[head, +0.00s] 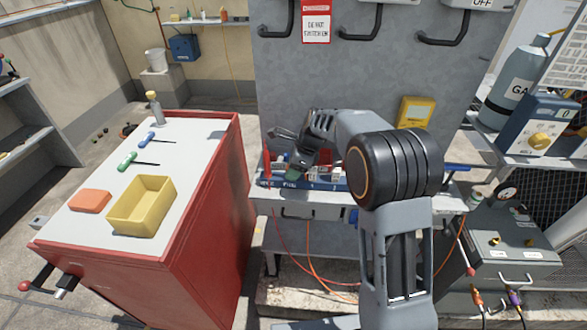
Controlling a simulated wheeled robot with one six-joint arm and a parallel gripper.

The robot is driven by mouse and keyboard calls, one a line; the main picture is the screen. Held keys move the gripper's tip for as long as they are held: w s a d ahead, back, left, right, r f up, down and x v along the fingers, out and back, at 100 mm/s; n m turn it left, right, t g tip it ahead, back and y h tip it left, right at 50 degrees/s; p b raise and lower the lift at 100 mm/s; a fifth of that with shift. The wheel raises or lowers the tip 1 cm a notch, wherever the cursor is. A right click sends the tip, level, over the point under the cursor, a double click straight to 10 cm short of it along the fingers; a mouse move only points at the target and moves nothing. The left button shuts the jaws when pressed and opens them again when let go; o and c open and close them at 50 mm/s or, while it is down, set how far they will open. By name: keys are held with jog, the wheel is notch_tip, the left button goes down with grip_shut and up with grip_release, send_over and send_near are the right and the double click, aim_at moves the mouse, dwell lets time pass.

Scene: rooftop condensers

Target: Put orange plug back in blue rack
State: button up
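The blue rack (265,183) lies along the grey shelf in the middle, with small coloured and white pieces in it. My arm hides part of it. My gripper (290,150) is over the left part of the rack, its fingers pointing left and down. A greenish piece shows just below it; I cannot tell whether the fingers touch it or how far they are apart. An orange connector (477,298) hangs at the lower right beside a purple one; I cannot tell whether it is the orange plug. No other orange plug is clear in view.
A red cart (200,245) at left carries a yellow tray (125,222), an orange block (90,201) and screwdrivers. Red and orange cables hang below the shelf. A grey cabinet (285,80) stands behind. A gas cylinder (515,85) and blue gauge box (535,125) are at right.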

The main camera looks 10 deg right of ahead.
jog(key=shift+o, duration=0.7)
jog(key=shift+r, duration=0.1)
jog(key=d+r+n, duration=0.2)
jog(key=r, duration=0.1)
jog(key=s+d+r+n+p, duration=0.1)
jog(key=d+r+n, duration=0.1)
jog(key=r, duration=0.1)
jog(key=s+d+r+n+h, duration=0.1)
jog(key=d+r, duration=0.1)
jog(key=r, duration=0.1)
jog(key=shift+s+d+n+p, duration=0.15)
jog(key=shift+d+n+p, duration=0.05)
jog(key=shift+n+p, duration=0.2)
jog(key=s+d+r+n+t+h+p, duration=0.1)
jog(key=s+d+r+n+p, duration=0.1)
jog(key=s+n, duration=0.5)
jog(key=s+d+r+n+t+h+p, duration=0.1)
jog(key=s+r+n+p, duration=0.3)
jog(key=s, duration=1.2)
jog(key=shift+d+r+n+t+h+p, duration=0.15)
jog(key=shift+d+n+t+h+p, duration=0.45)
jog(key=shift+n, duration=1.2)
